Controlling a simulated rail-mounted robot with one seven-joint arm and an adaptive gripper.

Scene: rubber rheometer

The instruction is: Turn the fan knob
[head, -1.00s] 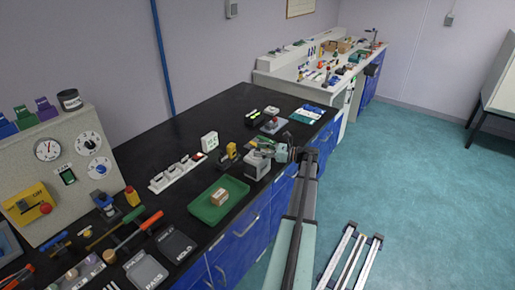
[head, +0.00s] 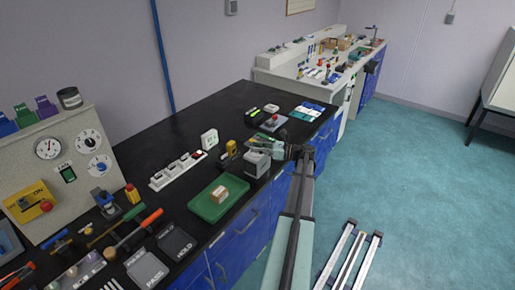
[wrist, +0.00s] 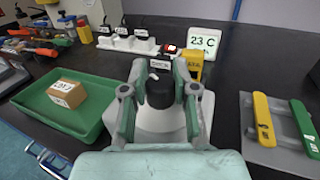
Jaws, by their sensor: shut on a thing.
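The fan knob (wrist: 160,92) is a dark upright knob on a pale grey housing (wrist: 117,118), with a small white label (wrist: 160,64) at its far side. My gripper (wrist: 160,84) is shut around the knob, one pale green finger on each side. In the head view the grey housing (head: 257,164) stands near the bench's front edge, and my gripper (head: 270,147) is at its top. The knob is hidden there by my gripper, and its pointer setting cannot be read.
A green tray (wrist: 84,125) with a small cardboard box (wrist: 67,94) lies to the left. A 23 C display (wrist: 204,40) and a yellow device (wrist: 195,71) stand behind. A grey plate (wrist: 284,152) with yellow and green bars lies right. Bare black bench separates these.

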